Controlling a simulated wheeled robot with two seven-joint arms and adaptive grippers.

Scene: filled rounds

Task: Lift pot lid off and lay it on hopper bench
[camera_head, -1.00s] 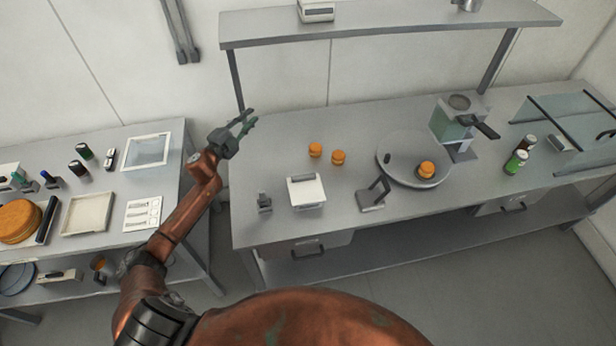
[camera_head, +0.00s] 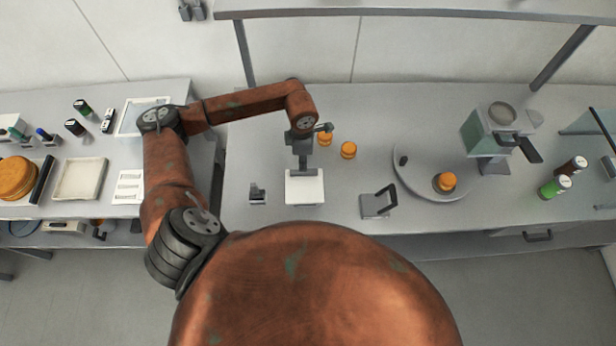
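A white square lid (camera_head: 304,190) tops a small box-like pot on the grey bench (camera_head: 340,110), which also carries the hopper (camera_head: 490,132). My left gripper (camera_head: 303,170) points down over the far part of this lid, at its handle area. The gripper hides the handle, and I cannot tell whether the fingers touch or hold it. The finger gap does not show. The lid appears flat on the pot. My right gripper is out of view.
Orange rounds (camera_head: 348,150) stand just right of my gripper. A dark stand (camera_head: 378,203) is to the right, a small grey holder (camera_head: 257,194) to the left. A round plate (camera_head: 425,180) bears another round.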

